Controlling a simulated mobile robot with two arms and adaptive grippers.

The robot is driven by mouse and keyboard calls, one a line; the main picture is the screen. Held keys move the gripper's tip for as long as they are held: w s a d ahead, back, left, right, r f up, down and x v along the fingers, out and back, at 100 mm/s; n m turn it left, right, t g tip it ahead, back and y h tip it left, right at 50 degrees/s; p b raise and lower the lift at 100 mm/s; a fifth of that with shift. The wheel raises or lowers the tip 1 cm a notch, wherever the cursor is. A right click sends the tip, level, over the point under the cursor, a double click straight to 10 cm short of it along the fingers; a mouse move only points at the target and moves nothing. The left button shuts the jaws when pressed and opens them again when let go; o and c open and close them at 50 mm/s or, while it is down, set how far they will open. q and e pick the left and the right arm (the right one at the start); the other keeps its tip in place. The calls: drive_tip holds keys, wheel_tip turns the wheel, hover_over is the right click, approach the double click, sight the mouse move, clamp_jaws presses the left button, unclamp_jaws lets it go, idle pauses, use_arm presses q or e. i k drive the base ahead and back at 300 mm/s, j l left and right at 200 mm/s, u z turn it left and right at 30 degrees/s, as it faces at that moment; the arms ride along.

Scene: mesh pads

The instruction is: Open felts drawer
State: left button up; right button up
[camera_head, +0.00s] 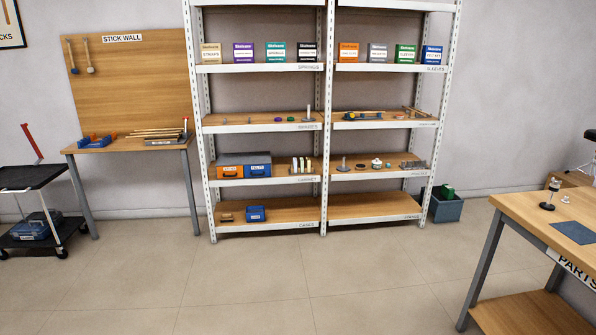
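I see a shelf labelled "CABINET" in the white shelving rack (328,110). On its left bay stand an orange box-like unit (230,172) and a blue one (257,170) side by side. Each has a small label and a dark handle on its front, and both look closed. I cannot read which of them, if either, is marked felts. Neither of my grippers is in view.
A wooden parts table (530,205) stands at the front right and a black cart (30,178) at the left. A bench (128,146) is by the stick wall. The floor ahead is clear.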

sight(262, 170)
drive_tip(key=i, duration=3.6)
